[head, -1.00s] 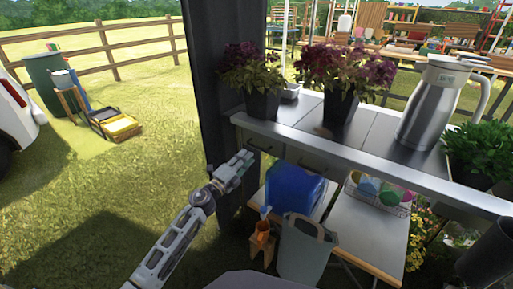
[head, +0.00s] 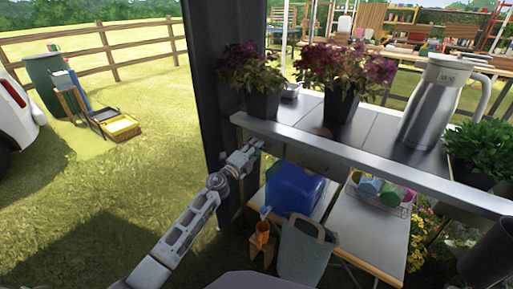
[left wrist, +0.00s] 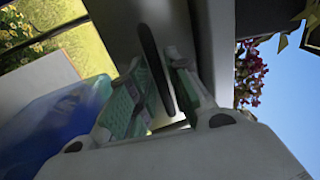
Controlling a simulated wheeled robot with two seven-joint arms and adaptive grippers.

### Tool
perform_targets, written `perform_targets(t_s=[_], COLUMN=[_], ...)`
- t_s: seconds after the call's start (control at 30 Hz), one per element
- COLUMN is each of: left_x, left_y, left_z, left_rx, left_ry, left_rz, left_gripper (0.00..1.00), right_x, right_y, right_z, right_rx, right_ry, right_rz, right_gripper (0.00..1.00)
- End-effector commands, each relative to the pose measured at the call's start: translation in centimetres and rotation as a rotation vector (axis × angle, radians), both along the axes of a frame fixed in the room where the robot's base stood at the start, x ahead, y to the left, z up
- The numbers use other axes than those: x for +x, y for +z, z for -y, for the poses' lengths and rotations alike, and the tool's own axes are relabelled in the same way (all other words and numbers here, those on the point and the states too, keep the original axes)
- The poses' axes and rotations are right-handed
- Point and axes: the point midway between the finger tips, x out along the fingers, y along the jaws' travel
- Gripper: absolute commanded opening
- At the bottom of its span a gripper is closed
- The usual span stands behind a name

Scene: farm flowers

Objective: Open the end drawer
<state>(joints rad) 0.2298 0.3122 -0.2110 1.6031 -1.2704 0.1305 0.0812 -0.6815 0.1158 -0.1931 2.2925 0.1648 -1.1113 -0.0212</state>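The grey table (head: 375,165) has drawer fronts under its top edge. The end drawer is at the table's left end, with its front mostly hidden behind my left gripper (head: 250,152) in the head view. In the left wrist view the dark bar handle (left wrist: 155,68) stands in front of the grey drawer front (left wrist: 118,25). My left gripper (left wrist: 158,75) has its two green-padded fingers apart, one on each side of the handle. I cannot tell whether a finger touches it. The drawer looks shut. My right gripper is not in view.
Potted purple flowers (head: 340,75) and a steel jug (head: 435,100) stand on the table. A blue container (head: 293,188) and a wire basket (head: 382,195) sit on the lower shelf. A dark post (head: 215,70) rises close to my left arm. Grass lies open to the left.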

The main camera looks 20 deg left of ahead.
Motion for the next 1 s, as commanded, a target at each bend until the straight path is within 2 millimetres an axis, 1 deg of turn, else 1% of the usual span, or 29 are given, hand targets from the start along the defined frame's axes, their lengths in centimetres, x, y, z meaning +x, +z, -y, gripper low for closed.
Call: perform_targets(t_s=[0.2, 0.47, 0.5, 0.63, 1.0], left_x=[0.54, 0.57, 0.57, 0.56, 0.55], left_y=[0.13, 0.14, 0.14, 0.14, 0.1], left_z=[0.2, 0.22, 0.22, 0.21, 0.19], left_rx=[0.001, 0.001, 0.001, 0.0, 0.0], left_ry=[0.0, 0.0, 0.0, 0.0, 0.0], left_rz=[0.0, 0.0, 0.0, 0.0, -0.001], left_gripper=[0.19, 0.19, 0.18, 0.01, 0.0], right_x=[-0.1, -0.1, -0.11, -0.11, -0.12], right_y=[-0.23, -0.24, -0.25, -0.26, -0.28], right_z=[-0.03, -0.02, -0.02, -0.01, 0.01], right_rx=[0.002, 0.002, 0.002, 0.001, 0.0], right_ry=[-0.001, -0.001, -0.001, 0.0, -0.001], right_rz=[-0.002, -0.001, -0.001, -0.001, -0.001], right_gripper=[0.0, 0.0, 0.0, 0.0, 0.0])
